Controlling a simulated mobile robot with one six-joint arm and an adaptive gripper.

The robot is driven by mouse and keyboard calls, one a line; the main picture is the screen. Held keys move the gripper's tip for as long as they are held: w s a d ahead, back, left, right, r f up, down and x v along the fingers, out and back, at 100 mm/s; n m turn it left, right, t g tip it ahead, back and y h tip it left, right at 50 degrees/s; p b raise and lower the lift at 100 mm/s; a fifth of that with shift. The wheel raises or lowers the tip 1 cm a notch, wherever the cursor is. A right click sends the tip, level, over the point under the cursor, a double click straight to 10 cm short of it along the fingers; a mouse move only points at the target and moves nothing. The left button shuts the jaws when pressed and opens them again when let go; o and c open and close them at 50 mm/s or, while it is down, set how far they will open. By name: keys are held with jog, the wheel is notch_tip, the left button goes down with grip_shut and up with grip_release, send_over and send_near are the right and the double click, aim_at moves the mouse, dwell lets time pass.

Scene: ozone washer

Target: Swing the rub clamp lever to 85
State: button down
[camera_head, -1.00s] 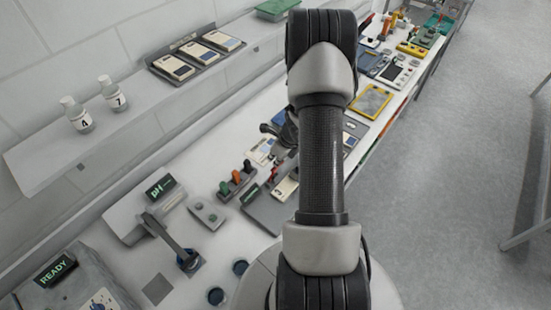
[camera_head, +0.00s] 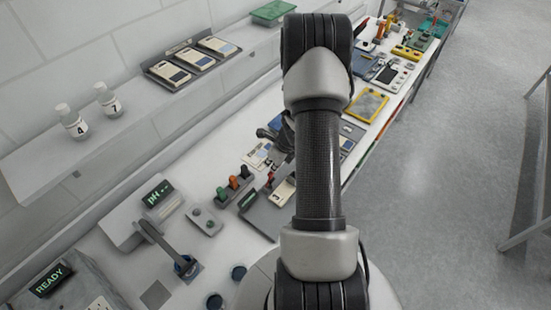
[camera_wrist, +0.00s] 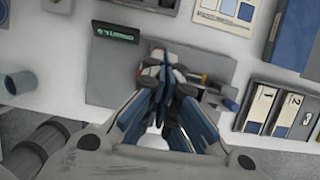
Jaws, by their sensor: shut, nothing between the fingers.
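A grey plate (camera_wrist: 110,70) with a green-lettered display (camera_wrist: 117,31) lies under my gripper in the wrist view. My gripper (camera_wrist: 165,78) is shut and empty, its fingertips over the middle of this plate. A small red and white part (camera_wrist: 150,72) shows at the fingertips; I cannot tell whether they touch it. The fingers hide part of the fixture, and I cannot tell which part is the rub clamp lever. The plate also shows in the head view (camera_head: 262,218), partly behind my arm.
A block with coloured knobs (camera_head: 234,187) and a small two-button box (camera_head: 204,221) stand left of the plate. A pH meter (camera_head: 130,222) is farther left. Numbered cards (camera_wrist: 262,100) lie right of the plate in the wrist view. A blue cup (camera_wrist: 18,83) is at the left.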

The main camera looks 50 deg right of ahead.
jog(key=v, duration=1.1)
jog(key=shift+s+r, duration=0.15)
jog(key=shift+r, duration=0.25)
